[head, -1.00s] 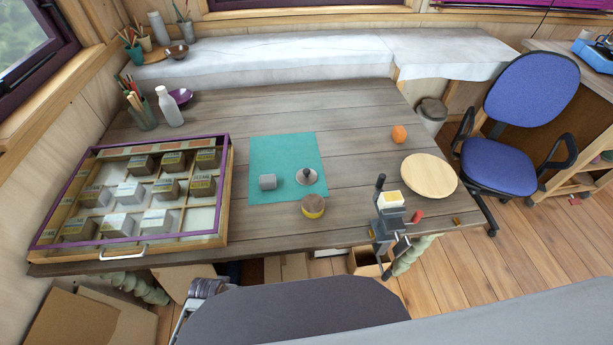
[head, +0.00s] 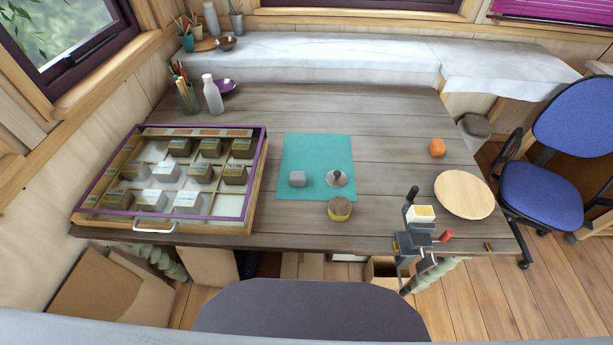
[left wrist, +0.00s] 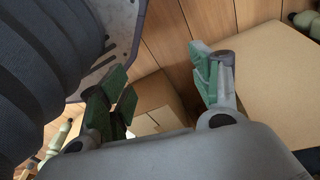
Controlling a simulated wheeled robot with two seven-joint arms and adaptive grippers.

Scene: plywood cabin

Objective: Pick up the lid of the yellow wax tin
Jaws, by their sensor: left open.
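The yellow wax tin (head: 339,213) is a small round tin near the table's front edge in the head view, just below the teal mat. Its yellow side shows under a brownish round top (head: 340,204), which looks like the lid; I cannot make out the seam. My left gripper (left wrist: 160,68) shows only in the left wrist view, with its green-padded fingers spread and nothing between them. It is over the floor and cardboard boxes, away from the tin. My right gripper is in neither view.
On the teal mat (head: 310,150) are a grey block (head: 297,179) and a grey disc with a dark knob (head: 337,179). A glass-topped case (head: 248,205) stands left. A clamped device (head: 415,240) and a wooden plate (head: 465,194) are right. A dark chair (head: 310,315) stands in front.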

